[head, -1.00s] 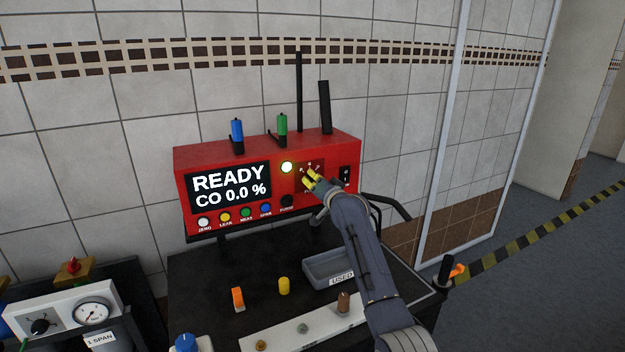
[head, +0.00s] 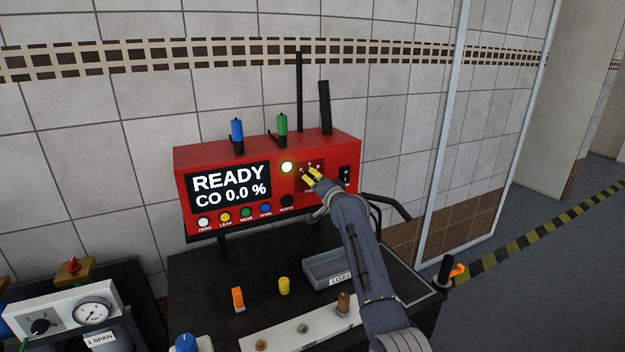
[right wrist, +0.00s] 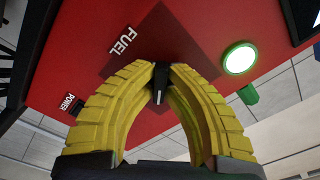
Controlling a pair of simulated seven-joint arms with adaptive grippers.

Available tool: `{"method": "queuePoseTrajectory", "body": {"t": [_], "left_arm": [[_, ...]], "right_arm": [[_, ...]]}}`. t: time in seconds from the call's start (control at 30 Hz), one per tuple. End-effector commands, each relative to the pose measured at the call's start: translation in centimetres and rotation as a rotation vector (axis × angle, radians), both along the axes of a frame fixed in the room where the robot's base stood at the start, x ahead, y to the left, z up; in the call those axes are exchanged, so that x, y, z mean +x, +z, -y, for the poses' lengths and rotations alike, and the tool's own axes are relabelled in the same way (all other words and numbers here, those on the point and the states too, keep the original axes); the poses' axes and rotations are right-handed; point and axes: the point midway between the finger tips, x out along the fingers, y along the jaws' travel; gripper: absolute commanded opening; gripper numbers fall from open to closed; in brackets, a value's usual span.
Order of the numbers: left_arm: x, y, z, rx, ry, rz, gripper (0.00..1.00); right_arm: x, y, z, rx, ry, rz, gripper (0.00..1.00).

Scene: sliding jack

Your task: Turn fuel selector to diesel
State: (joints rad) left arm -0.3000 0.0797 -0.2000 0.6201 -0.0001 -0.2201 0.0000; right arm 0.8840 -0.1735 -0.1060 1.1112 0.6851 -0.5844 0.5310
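The fuel selector (right wrist: 161,83) is a small black knob with a white mark, on a dark square panel of the red analyser (head: 325,149). The word FUEL shows beside it in the right wrist view. My right gripper (head: 312,176) is at this panel in the head view. In the right wrist view its yellow fingertips (right wrist: 160,75) close in on both sides of the knob and appear to touch it. The fingers hide the knob in the head view, and I cannot read the position marks. My left gripper is not in view.
The analyser's screen (head: 229,189) reads READY, CO 0.0 %. A lit round lamp (head: 287,167) and a power switch (head: 345,175) flank the selector. Several buttons line the lower front. Below, the black cart top (head: 200,275) holds a grey USED tray (head: 318,270) and small parts.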

Motion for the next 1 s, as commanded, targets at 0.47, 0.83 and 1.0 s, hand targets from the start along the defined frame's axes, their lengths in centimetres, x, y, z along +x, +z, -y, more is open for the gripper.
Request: {"method": "queuePoseTrajectory", "body": {"t": [0.47,0.83,1.0], "left_arm": [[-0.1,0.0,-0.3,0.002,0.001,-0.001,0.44],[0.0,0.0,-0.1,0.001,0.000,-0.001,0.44],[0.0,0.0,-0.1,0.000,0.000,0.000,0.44]], "right_arm": [[-0.1,0.0,0.0,-0.001,0.001,0.000,0.34],[-2.9,-0.1,1.4,-0.001,0.000,0.002,0.34],[-5.1,-0.1,2.4,-0.001,0.001,0.001,0.34]]}}
